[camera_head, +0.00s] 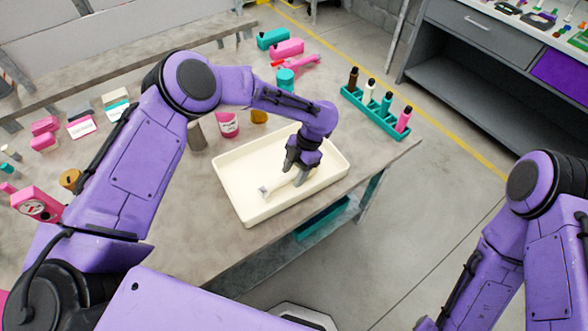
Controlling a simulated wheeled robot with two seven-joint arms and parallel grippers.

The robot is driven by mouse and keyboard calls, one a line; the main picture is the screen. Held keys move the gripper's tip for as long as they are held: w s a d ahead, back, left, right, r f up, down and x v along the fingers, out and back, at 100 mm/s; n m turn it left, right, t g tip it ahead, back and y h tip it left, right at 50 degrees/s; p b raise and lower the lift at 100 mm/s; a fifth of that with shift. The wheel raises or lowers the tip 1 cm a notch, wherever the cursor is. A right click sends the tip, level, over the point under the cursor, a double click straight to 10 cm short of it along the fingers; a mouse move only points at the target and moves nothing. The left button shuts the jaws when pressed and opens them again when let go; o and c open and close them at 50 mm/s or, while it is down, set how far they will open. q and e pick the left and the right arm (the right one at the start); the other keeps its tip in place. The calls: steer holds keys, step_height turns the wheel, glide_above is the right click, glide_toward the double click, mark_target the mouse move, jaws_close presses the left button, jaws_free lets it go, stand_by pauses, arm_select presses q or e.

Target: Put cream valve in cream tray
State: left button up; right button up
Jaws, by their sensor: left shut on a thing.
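The cream tray (239,163) lies on the grey table near its front right edge. My left gripper (297,180) reaches down over the inside of the tray and is shut on the cream valve (283,184). The valve is a slim cream piece with a greyish end toward the left, and it shows low over the tray floor. The gripper fingers hide part of it, and I cannot tell whether it touches the floor. My right arm shows at the right side, but its gripper is out of view.
A teal rack (375,116) with several bottles stands right of the tray. A pink cup (228,125) and a grey cylinder (196,137) stand behind the tray. Pink and teal parts (285,48) lie at the back. A grey shelf unit (470,75) stands beyond a floor gap.

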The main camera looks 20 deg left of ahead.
arm_select(q)
steer(key=o, duration=1.4)
steer(key=shift+o, duration=0.2)
steer(key=shift+r, duration=0.1)
steer(key=b+v, duration=0.2)
steer(key=v, duration=0.9)
steer(key=shift+d+r, duration=0.1)
steer(key=shift+w+r, duration=0.1)
steer(key=shift+r, duration=0.25)
